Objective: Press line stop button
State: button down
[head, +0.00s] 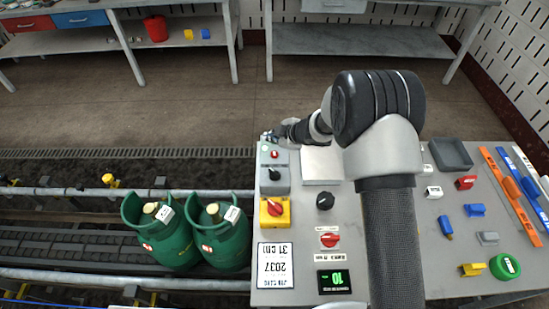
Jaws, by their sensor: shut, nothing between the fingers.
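The control panel (303,265) is a grey surface at the centre of the head view. A small red button (274,155) sits on a grey box at its far left corner. Nearer along the left edge are a dark knob (273,174) on another grey box and a red control (274,208) on a yellow box. I cannot read which one is the line stop. My arm reaches over the panel from the right. My gripper (268,136) is shut and empty, just beyond the small red button; contact with it cannot be made out.
Two green gas cylinders (225,242) stand on the conveyor (70,245) left of the panel. A black knob (325,201), a red switch (329,239) and a display (334,282) are also on the panel. Small coloured parts lie at right. Open floor is behind.

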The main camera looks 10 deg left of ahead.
aim_at(273, 155)
jog(key=shift+f+b, duration=1.55)
jog(key=shift+f, duration=0.9)
jog(key=shift+f, duration=0.4)
jog(key=shift+f+b, duration=0.45)
jog(key=shift+f, duration=0.05)
jog(key=shift+r+p, duration=0.9)
jog(key=shift+p, duration=0.1)
notch_tip(273, 155, up, 5)
jog(key=p, duration=0.5)
